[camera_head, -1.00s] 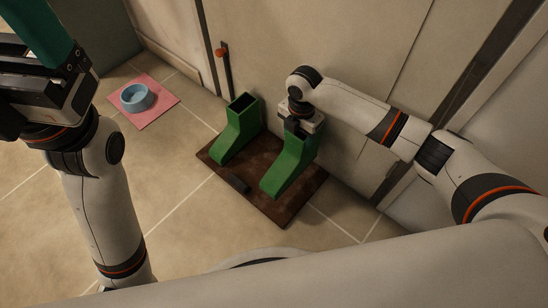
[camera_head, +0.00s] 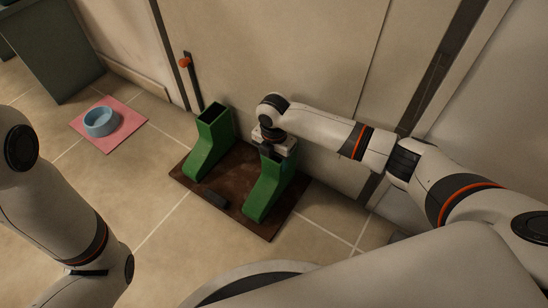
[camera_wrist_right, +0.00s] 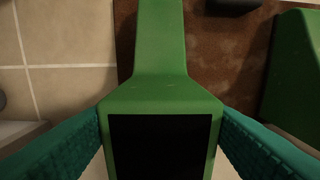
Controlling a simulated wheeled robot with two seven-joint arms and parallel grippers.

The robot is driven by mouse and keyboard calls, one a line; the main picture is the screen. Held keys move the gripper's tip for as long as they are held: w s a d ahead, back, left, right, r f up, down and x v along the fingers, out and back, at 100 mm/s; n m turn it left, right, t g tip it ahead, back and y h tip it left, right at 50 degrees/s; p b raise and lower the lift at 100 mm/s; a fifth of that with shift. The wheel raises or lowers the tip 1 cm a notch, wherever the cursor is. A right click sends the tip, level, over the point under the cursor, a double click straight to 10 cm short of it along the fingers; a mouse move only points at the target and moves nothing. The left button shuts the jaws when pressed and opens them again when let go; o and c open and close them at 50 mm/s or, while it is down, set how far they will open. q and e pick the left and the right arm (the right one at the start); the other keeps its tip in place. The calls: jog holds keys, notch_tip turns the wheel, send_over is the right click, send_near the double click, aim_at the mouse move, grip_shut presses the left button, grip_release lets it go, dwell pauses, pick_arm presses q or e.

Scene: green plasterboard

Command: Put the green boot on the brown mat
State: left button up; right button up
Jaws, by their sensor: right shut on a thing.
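The green boot (camera_head: 267,190) stands upright at the right side of the brown mat (camera_head: 228,216), its toe toward the mat's front edge. My right gripper (camera_head: 276,150) is shut on the top of its shaft. In the right wrist view the boot (camera_wrist_right: 160,50) lies between the teal fingers of the gripper (camera_wrist_right: 160,112), its dark opening nearest the camera, with the mat (camera_wrist_right: 225,55) beside it. Whether its sole fully touches the mat is hard to tell. A second green boot (camera_head: 210,145) stands at the mat's left. My left gripper is out of frame.
A dark block (camera_head: 215,197) lies on the mat's front left edge. A blue bowl (camera_head: 101,122) sits on a pink mat (camera_head: 130,128) at the left. Tiled floor in front is clear.

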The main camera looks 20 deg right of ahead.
jog(key=shift+f, duration=0.1)
jog(key=o, duration=1.5)
